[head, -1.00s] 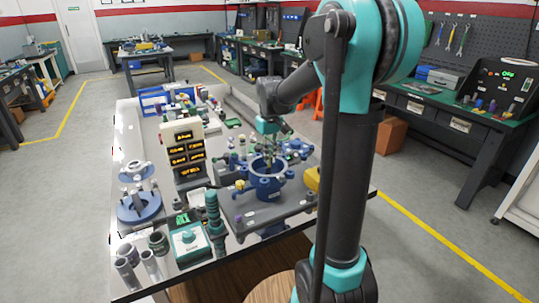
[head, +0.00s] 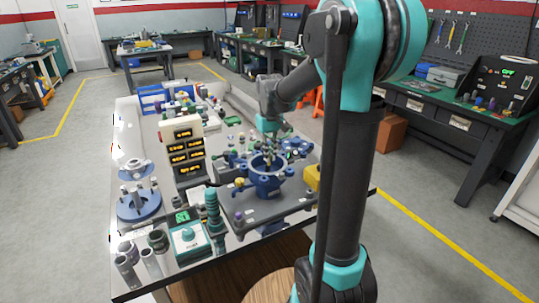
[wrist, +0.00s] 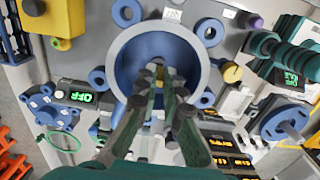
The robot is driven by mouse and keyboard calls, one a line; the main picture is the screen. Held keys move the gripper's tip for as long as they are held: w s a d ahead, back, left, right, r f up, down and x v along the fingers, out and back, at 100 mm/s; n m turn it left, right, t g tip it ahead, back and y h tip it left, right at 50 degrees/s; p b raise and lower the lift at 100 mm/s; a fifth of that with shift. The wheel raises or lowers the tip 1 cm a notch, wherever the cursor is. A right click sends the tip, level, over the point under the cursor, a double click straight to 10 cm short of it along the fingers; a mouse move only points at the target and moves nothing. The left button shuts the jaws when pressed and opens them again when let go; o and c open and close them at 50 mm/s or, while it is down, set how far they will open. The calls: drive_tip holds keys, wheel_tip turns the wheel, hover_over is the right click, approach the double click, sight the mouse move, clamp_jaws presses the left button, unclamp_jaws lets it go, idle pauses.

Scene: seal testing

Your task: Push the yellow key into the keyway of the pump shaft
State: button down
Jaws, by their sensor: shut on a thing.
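The blue pump housing (head: 268,187) stands on a grey plate on the bench, its round mouth facing up. In the wrist view its pale rim (wrist: 203,62) surrounds my gripper's fingertips (wrist: 160,78). My gripper (head: 269,158) reaches down into this mouth from above. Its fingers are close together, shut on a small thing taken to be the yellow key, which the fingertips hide. The pump shaft and its keyway are hidden behind the fingers inside the housing, so I cannot tell whether the key touches the keyway.
A yellow block (head: 312,178) stands right of the housing. Blue fittings ring the housing closely, leaving little free room.

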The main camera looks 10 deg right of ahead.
drive_tip(key=shift+f, duration=0.25)
drive_tip(key=shift+f, duration=0.45)
drive_tip(key=shift+f, duration=0.75)
idle(1.0)
drive_tip(key=c, duration=1.6)
unclamp_jaws()
drive_tip(key=shift+r, duration=2.5)
drive_tip(key=shift+s, duration=0.1)
